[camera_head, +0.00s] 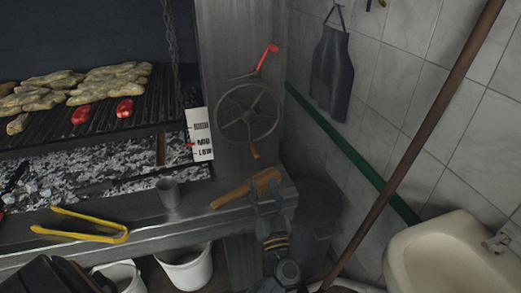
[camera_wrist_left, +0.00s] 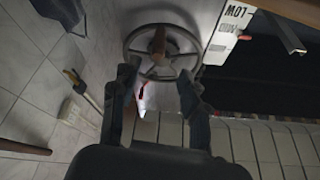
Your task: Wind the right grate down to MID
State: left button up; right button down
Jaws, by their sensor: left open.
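The dark spoked handwheel (camera_head: 232,91) is on the metal post right of the grill, with a wooden knob (camera_head: 254,152) at its lower rim. The white level plate (camera_head: 199,124) hangs left of it; a small red pointer (camera_head: 189,146) sits near its MID mark. The right grate (camera_head: 150,112) carries food above the coals. I see no contact. My right gripper is not seen.
A wooden-handled item (camera_head: 232,194), a metal cup (camera_head: 168,192) and yellow tongs (camera_head: 90,237) lie or stand on the front ledge. A red-handled lever (camera_head: 268,52) is above the wheel. A brown pole (camera_head: 425,135) and a sink (camera_head: 455,250) stand right. White buckets (camera_head: 187,270) are below.

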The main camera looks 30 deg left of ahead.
aim_at(256, 153)
pick_arm(q)
jog(key=p+x, duration=0.1)
jog(key=x, duration=0.9)
jog(key=shift+w+p, duration=0.15)
jog(key=shift+p, duration=0.15)
jog(key=shift+w+a+r, duration=0.1)
jog(key=shift+w+a, duration=0.35)
jog(key=shift+a, duration=0.1)
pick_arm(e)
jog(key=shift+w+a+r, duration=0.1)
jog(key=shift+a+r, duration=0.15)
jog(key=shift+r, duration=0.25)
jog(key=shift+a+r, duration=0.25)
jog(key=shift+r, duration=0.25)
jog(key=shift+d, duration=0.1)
pick_arm(q)
jog(key=shift+c, duration=0.7)
grip_shut()
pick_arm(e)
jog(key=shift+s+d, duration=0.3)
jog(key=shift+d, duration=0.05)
